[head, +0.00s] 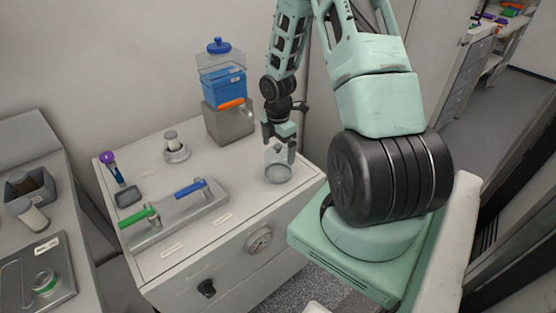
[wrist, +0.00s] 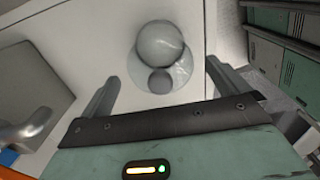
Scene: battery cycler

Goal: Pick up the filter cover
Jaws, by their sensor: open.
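A clear round cover, which looks like the filter cover (head: 278,172), sits near the right edge of the white cabinet top. In the wrist view the clear cover (wrist: 181,77) shows from above, with a large grey ball-like part and a smaller round grey part within its outline. My gripper (head: 279,149) is open and points down right above the cover. In the wrist view its two fingers stand to the left and right of the cover, apart from it. I cannot tell exactly how high the fingertips are above it.
A grey metal block (head: 229,121) with a blue container (head: 223,88) stands behind. A small round fixture (head: 176,148) and a raised plate with green (head: 138,217) and blue (head: 190,188) handles are to the left. The cabinet's right edge lies close to the cover.

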